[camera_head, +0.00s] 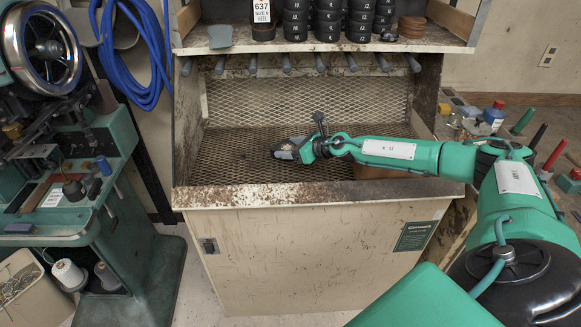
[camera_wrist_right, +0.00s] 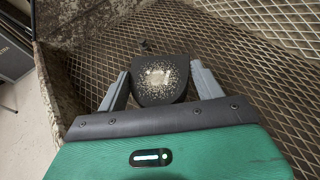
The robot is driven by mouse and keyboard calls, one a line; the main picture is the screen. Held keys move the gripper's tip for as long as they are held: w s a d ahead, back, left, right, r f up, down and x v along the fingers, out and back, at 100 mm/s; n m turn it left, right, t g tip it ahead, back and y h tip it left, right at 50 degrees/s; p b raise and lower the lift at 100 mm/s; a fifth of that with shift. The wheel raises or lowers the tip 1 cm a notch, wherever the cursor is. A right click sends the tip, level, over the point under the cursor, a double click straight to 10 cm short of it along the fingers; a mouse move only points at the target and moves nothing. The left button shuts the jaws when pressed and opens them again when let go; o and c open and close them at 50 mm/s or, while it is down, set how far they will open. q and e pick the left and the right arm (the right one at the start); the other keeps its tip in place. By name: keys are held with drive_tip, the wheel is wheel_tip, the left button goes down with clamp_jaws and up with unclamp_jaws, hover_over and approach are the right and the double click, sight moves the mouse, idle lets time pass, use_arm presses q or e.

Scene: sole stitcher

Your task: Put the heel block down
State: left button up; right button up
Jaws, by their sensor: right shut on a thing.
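My right gripper (camera_head: 290,149) reaches in from the right over the mesh-floored bay of the cabinet. It is shut on the heel block (camera_wrist_right: 160,82), a dark D-shaped piece with a pale, speckled, worn patch on its upper face. In the right wrist view the block sits between the two grey fingers, above the mesh floor (camera_wrist_right: 255,75). In the head view the block is hard to tell apart from the grey fingers. I cannot tell whether its underside touches the mesh. My left gripper is not in view.
Stacks of black numbered heels (camera_head: 328,22) stand on the shelf above, with a row of pegs below it. The bay has a worn front lip (camera_head: 300,194). A green stitching machine (camera_head: 110,160) stands left; bottles and tools (camera_head: 492,115) lie right. Mesh left of the gripper is clear.

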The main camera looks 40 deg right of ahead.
sight(290, 169)
drive_tip(key=shift+f+b, duration=0.9)
drive_tip(key=shift+f, duration=1.75)
drive_tip(key=shift+f, duration=0.1)
drive_tip(key=o, duration=1.1)
